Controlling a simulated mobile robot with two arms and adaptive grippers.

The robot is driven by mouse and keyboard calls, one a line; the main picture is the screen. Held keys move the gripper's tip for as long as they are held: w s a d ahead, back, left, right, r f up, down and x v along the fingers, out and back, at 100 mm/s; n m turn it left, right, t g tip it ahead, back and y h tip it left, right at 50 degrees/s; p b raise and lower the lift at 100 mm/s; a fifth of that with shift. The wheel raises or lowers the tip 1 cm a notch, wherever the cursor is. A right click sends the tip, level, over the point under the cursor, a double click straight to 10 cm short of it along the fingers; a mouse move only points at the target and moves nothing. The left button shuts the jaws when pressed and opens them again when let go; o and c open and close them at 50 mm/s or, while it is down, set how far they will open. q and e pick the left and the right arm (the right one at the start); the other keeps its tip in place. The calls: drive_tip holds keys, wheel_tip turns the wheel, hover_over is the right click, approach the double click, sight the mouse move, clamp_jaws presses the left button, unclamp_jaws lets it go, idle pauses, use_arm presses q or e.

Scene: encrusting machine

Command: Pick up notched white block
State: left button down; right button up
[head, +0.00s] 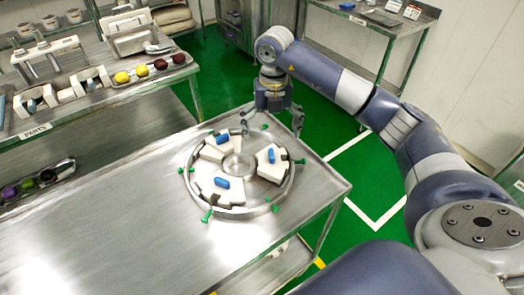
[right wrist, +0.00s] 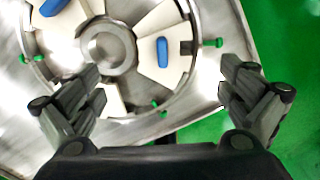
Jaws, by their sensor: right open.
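Several white blocks sit in a round metal ring fixture (head: 237,211) on the steel table. One white block (head: 268,170) is at the right of the ring, one (head: 212,152) at the upper left and one (head: 228,196) at the lower left, each with a blue piece on top. Dark gaps lie by their edges; I cannot tell which block is the notched one. My right gripper (head: 271,124) is open and empty, above the ring's far right edge. In the right wrist view, a white block (right wrist: 150,67) shows beyond the spread fingers. My left gripper is not in view.
Green knobs (head: 207,216) stick out around the ring. A parts bench (head: 100,118) at the left holds white V-shaped holders (head: 88,82) and a tray of coloured balls (head: 151,72). The table's left part is clear. Green floor lies beyond its right edge.

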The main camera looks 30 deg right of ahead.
sight(273, 152)
drive_tip(key=shift+d+f+p, duration=0.1)
drive_tip(key=shift+f+p, duration=0.2)
drive_tip(key=shift+f, duration=0.6)
drive_tip(key=f, duration=0.3)
drive_tip(key=shift+s, duration=0.4)
drive_tip(key=shift+f+p, duration=0.25)
drive_tip(key=shift+p, duration=0.15)
drive_tip(key=f+p, duration=0.1)
drive_tip(key=f, duration=0.1)
drive_tip(key=f+p, duration=0.1)
drive_tip(key=f, duration=0.1)
drive_tip(key=shift+w+d+f, duration=0.15)
drive_tip(key=shift+d+f, duration=0.05)
drive_tip(key=shift+f, duration=0.25)
drive_tip(key=shift+c, duration=0.9)
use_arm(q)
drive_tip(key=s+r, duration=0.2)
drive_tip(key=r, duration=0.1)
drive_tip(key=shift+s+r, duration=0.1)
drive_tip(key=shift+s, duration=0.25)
use_arm(e)
drive_tip(key=c, duration=1.2)
